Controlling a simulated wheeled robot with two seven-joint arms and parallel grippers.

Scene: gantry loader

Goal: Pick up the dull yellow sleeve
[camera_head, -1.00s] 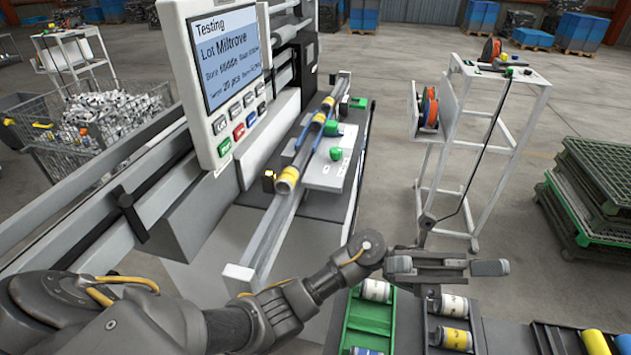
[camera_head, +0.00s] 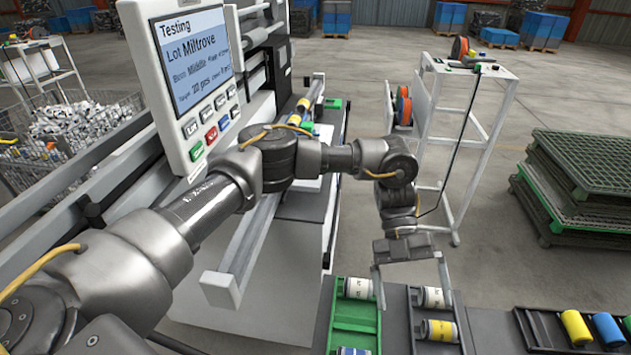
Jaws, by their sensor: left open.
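A yellow sleeve (camera_head: 575,327) lies in the dark tray at the lower right, beside a blue sleeve (camera_head: 606,330). My left gripper (camera_head: 415,295) points down over the left part of the middle tray. Its two fingers are wide apart with nothing held between them. The yellow sleeve is well to its right. My right gripper is not in view.
The machine's display panel (camera_head: 190,80) and rail (camera_head: 243,250) are at the left. A white cart (camera_head: 470,70) stands behind. Green pallets (camera_head: 590,165) are at the right.

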